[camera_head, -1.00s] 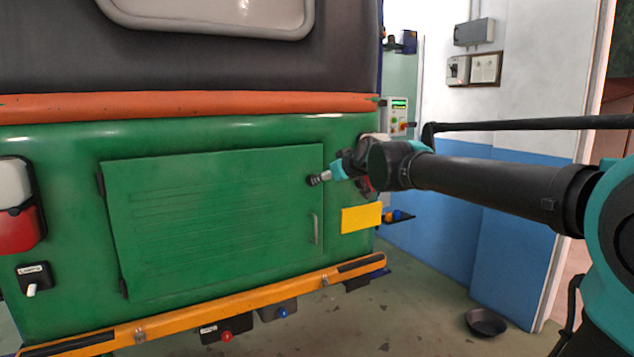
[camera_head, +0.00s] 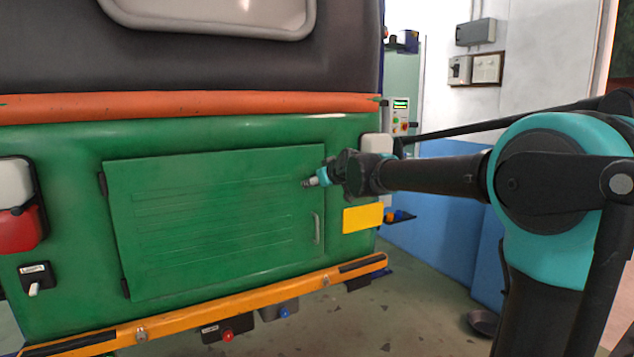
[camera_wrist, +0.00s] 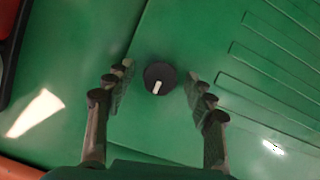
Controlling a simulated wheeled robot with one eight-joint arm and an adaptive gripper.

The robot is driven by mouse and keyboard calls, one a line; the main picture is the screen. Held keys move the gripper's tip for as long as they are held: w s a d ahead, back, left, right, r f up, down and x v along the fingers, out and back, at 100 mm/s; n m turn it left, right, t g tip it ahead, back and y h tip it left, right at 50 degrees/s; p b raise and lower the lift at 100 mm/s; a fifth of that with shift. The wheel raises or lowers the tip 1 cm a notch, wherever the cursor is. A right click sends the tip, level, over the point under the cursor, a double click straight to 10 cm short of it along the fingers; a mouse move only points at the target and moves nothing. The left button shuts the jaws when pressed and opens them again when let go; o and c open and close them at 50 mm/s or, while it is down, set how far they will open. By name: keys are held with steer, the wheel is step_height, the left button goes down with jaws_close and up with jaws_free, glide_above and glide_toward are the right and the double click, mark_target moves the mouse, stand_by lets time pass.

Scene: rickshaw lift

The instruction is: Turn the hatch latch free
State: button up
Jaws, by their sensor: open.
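The green hatch (camera_head: 200,220) is closed in the rear of the green vehicle in the head view. The hatch latch, a round black knob with a white mark (camera_wrist: 160,78), shows in the wrist view near the hatch's edge seam. The white mark points down and slightly left in that view. My gripper (camera_wrist: 160,70) is open, with one finger on each side of the knob and visible gaps on both sides.
A slim upright handle (camera_head: 317,229) is on the hatch's lower right. A yellow plate (camera_head: 362,217) sits right of the hatch. An orange bumper bar (camera_head: 230,305) runs below. A control box (camera_head: 400,112) stands behind the vehicle. A dark pan (camera_head: 482,322) is on the floor.

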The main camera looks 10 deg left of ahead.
steer(key=c, duration=1.1)
steer(key=shift+c, duration=0.2)
steer(key=m+y, duration=0.2)
steer(key=m, duration=0.2)
steer(key=m+g+y, duration=0.1)
steer(key=m+y, duration=0.2)
steer(key=m, duration=0.1)
steer(key=m+g+y, duration=0.1)
steer(key=m+y, duration=0.1)
steer(key=m, duration=0.3)
steer(key=shift+w+d+f, duration=0.15)
steer(key=shift+d+f, duration=0.05)
steer(key=shift+d, duration=0.1)
steer(key=shift+y, duration=0.3)
steer(key=o, duration=1.1)
